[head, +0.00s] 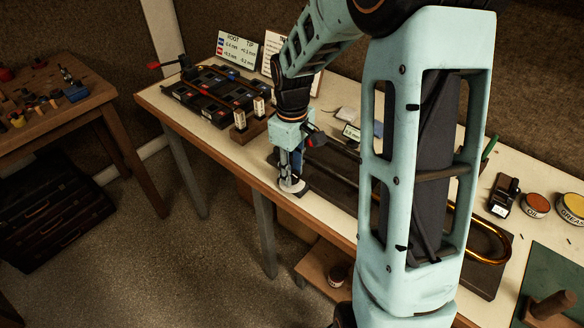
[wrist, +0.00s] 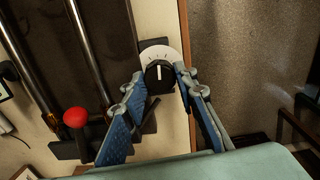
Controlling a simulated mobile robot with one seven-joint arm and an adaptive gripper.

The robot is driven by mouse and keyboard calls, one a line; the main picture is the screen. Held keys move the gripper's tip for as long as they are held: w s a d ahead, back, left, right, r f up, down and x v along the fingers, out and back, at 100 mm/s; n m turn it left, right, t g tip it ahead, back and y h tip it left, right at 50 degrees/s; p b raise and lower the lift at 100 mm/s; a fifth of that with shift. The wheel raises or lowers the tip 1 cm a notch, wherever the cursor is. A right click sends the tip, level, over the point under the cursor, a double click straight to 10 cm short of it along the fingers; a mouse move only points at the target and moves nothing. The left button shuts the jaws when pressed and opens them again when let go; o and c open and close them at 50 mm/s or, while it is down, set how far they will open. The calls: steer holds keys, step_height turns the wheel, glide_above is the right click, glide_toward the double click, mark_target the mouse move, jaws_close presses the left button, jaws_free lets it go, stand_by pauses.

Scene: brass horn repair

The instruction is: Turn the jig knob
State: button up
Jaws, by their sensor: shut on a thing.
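The jig knob (wrist: 159,76) is black with a white pointer line, set in a round white dial (wrist: 157,50) with tick marks. In the wrist view the pointer line runs nearly straight up and down. My gripper (wrist: 160,73) is shut on the knob, with one blue finger on each side of it. In the head view my gripper (head: 290,178) points down at the white dial (head: 293,187) near the bench's front edge. The knob itself is hidden there by my fingers.
A red ball-ended lever (wrist: 75,117) stands beside the knob, near metal tubes (wrist: 80,50) on the dark jig. A black tray (head: 212,90) of small parts lies left on the bench. Tins (head: 537,207) stand at right. Open floor (head: 200,260) lies in front.

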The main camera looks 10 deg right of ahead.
steer(key=shift+n, duration=0.5)
steer(key=o, duration=1.1)
steer(key=shift+o, duration=0.2)
step_height(320, 180, up, 12)
